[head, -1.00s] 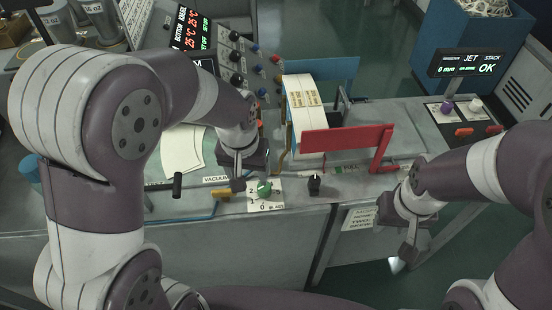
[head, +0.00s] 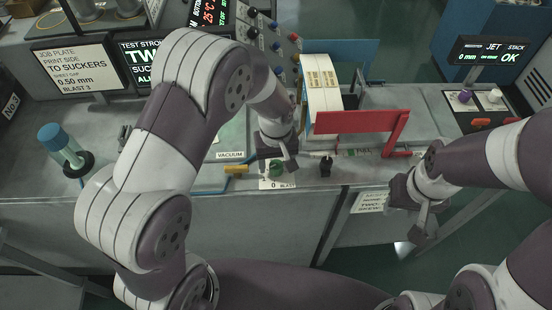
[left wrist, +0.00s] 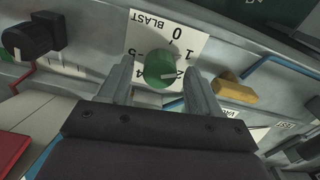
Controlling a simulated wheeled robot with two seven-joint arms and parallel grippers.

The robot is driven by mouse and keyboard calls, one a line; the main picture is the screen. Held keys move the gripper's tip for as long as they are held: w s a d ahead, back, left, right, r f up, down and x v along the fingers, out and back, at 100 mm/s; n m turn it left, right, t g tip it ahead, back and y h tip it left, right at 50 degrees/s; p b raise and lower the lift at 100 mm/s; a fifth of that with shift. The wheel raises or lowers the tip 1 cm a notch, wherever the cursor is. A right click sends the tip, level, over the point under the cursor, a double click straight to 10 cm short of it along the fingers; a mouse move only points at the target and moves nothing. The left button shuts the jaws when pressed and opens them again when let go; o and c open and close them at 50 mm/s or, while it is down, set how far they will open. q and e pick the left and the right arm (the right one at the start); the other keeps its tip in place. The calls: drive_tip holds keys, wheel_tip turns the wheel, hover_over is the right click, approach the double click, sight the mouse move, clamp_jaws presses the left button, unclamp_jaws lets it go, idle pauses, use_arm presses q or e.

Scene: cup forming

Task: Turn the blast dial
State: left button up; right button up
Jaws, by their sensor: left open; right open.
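The blast dial is a green round knob (left wrist: 159,70) on a white numbered plate (left wrist: 190,42) marked BLAST. In the head view the green knob (head: 275,168) shows partly behind my left gripper (head: 277,164). In the left wrist view my left gripper (left wrist: 158,78) is open, with one finger on each side of the knob. I cannot tell whether the fingers touch it. The knob's white pointer line lies near the 2 on the plate. My right gripper (head: 420,225) is open and empty, in front of the bench at the right, away from the dial.
A yellow handle (head: 236,170) and a black knob (head: 326,166) flank the dial on the bench front. A red bar frame (head: 360,122) stands behind to the right. The bench's front left is largely clear.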

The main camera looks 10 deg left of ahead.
use_arm(q)
drive_tip(key=c, duration=1)
drive_tip(key=shift+c, duration=0.2)
drive_tip(key=m+p, duration=0.1)
drive_tip(key=m, duration=0.8)
drive_tip(key=shift+d+p, duration=0.15)
drive_tip(key=shift+p, duration=0.25)
drive_tip(key=m, duration=0.5)
drive_tip(key=shift+m+p, duration=0.35)
drive_tip(key=shift+m, duration=0.05)
drive_tip(key=m, duration=0.4)
drive_tip(key=shift+d+m, duration=0.1)
drive_tip(key=shift+m, duration=0.3)
